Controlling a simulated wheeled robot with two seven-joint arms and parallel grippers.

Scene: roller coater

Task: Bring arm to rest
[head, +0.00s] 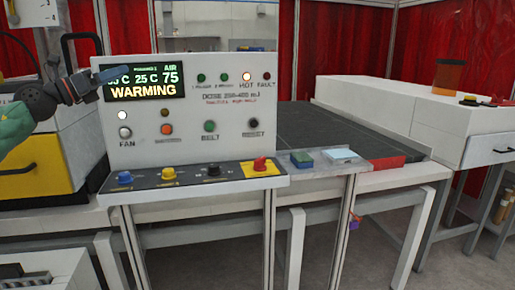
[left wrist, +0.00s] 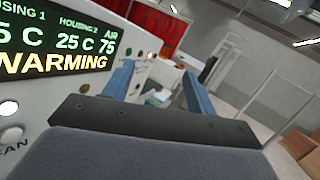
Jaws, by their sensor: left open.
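My left gripper (head: 92,84) comes in from the left in the head view, raised in front of the upper left of the control panel (head: 200,140). It covers the left edge of the display (head: 152,80), which reads WARMING. In the left wrist view its two blue fingers (left wrist: 160,90) stand apart with nothing between them, so it is open and empty. The display (left wrist: 60,42) is close on the left there. I cannot tell whether the gripper touches the panel. My right gripper is not in view.
Below the panel is a ledge with blue, yellow and black knobs and a red knob (head: 260,164) on a yellow plate. A dark conveyor belt (head: 330,128) runs behind. A white cabinet (head: 450,125) stands further right.

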